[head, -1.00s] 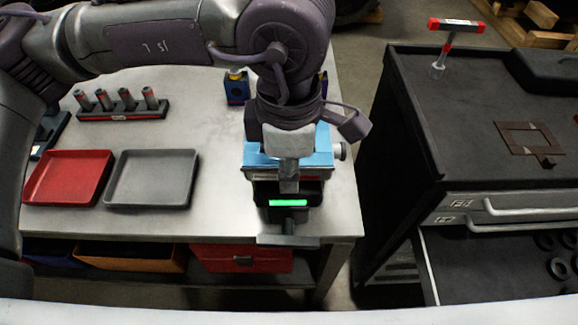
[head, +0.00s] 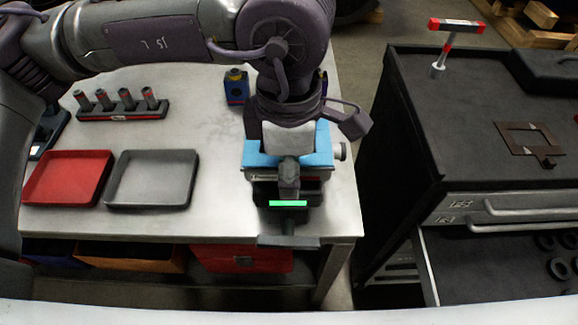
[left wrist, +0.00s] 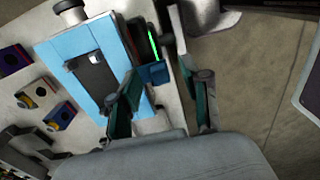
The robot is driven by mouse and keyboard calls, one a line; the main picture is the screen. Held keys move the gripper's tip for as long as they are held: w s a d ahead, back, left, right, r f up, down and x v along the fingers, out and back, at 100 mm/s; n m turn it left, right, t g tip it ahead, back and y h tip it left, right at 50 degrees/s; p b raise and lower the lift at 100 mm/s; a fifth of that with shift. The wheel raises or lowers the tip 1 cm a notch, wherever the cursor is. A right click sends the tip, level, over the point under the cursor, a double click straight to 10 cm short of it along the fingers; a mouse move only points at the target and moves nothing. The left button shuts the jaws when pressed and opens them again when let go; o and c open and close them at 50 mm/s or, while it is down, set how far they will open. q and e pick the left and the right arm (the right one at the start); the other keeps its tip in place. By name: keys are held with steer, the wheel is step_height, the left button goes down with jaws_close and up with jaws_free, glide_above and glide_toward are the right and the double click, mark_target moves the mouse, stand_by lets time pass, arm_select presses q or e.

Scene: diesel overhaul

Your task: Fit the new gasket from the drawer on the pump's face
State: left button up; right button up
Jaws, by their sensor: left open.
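My left gripper (head: 289,188) hangs over the light-blue-topped fixture (head: 322,150) at the bench's right end, its lower part partly hiding it. The open drawer (head: 480,265) holds several black rings (head: 558,267). A flat brown rectangular frame (head: 505,132), gasket-like, lies on the cabinet top. My right gripper is not seen.
A red tray (head: 68,178) and a grey tray (head: 150,180) lie on the bench, with a rack of several pegs (head: 122,112) behind. A small blue block (head: 236,90) stands behind the fixture. A red T-handled tool (head: 455,27) stands on the cabinet (head: 450,110). A gap separates bench and cabinet.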

arm_select(q)
step_height(320, 180, up, 12)
steer(key=shift+f, duration=0.2)
stand_by(0.5)
